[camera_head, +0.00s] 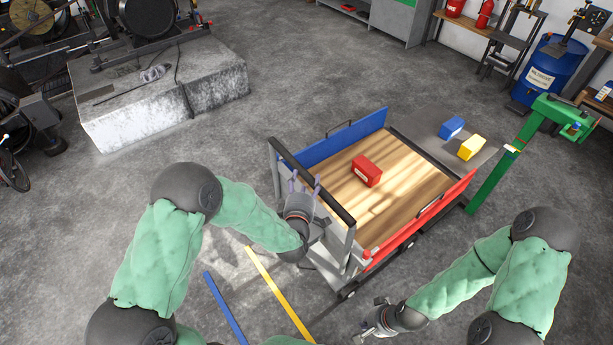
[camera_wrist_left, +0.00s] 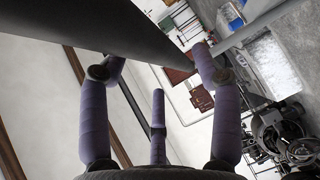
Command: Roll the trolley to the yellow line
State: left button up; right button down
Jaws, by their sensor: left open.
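The trolley (camera_head: 401,200) has a wooden deck, a blue side panel, a red side panel and a grey end frame topped by a dark handle bar (camera_head: 334,207). A red box rests on the deck. The yellow line (camera_head: 280,295) is on the floor below the handle end, apart from the trolley. My left gripper (camera_head: 305,184) is at the handle bar, its purple fingers open. In the left wrist view, the dark bar (camera_wrist_left: 105,40) passes close before the spread fingers (camera_wrist_left: 155,75); I cannot tell whether they touch. My right gripper (camera_head: 362,334) is low, near the trolley's front side; its fingers are unclear.
A blue line (camera_head: 225,308) runs left of the yellow one. A grey surface (camera_head: 425,146) beyond the trolley bears a blue box (camera_head: 451,127) and a yellow box (camera_head: 471,147). A green post (camera_head: 493,182) stands at right. A concrete block (camera_head: 130,115) stands upper left.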

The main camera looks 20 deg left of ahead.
aim_at(305, 178)
pick_arm(q)
jog(key=shift+w+a+f, duration=0.15)
jog(key=shift+w, duration=0.75)
jog(key=shift+w+a+f, duration=0.1)
jog(key=shift+w, duration=0.8)
grip_shut()
